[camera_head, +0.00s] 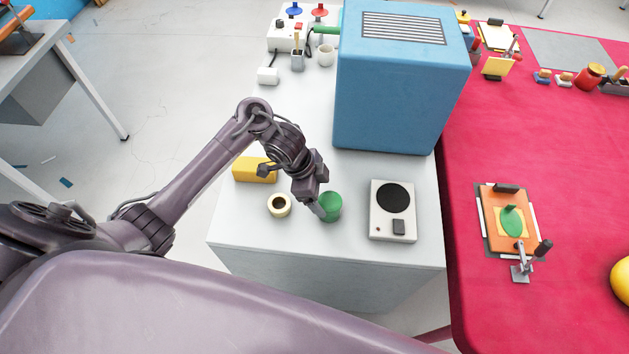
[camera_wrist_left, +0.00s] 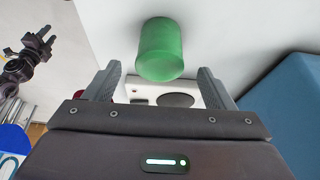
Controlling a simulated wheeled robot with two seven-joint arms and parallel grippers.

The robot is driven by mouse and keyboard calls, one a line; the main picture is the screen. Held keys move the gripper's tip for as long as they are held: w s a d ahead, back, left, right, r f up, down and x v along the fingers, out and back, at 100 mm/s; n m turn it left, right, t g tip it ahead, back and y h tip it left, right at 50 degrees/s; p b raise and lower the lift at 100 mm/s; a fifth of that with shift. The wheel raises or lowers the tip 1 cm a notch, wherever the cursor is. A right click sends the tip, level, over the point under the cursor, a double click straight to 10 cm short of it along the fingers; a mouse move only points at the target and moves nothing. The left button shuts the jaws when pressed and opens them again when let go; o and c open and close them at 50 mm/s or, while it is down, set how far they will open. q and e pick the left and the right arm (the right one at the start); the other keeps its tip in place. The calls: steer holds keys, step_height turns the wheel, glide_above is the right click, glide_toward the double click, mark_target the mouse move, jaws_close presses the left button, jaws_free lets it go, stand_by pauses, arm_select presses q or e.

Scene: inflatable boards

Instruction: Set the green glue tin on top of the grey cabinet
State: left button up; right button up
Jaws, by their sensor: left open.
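The green glue tin (camera_head: 331,207) stands upright on the light grey cabinet (camera_head: 300,242), near its front edge. It also shows in the left wrist view (camera_wrist_left: 161,48), just beyond and between the fingertips. My left gripper (camera_head: 318,206) is open and empty at the left side of the tin in the head view. Its two fingers (camera_wrist_left: 158,82) are spread in the wrist view, with the tin's lower end near the gap. I cannot tell whether a finger touches the tin.
A white scale-like device (camera_head: 393,226) with a black disc stands right of the tin. A cream tape roll (camera_head: 279,205) and a yellow block (camera_head: 250,171) lie to the left. A large blue box (camera_head: 390,105) stands behind. A red-topped table (camera_head: 470,300) adjoins at right.

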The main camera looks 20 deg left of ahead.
arm_select(q)
steer(key=p+v, duration=0.1)
steer(key=v, duration=0.3)
steer(key=shift+a+r, duration=0.15)
steer(key=shift+r, duration=0.2)
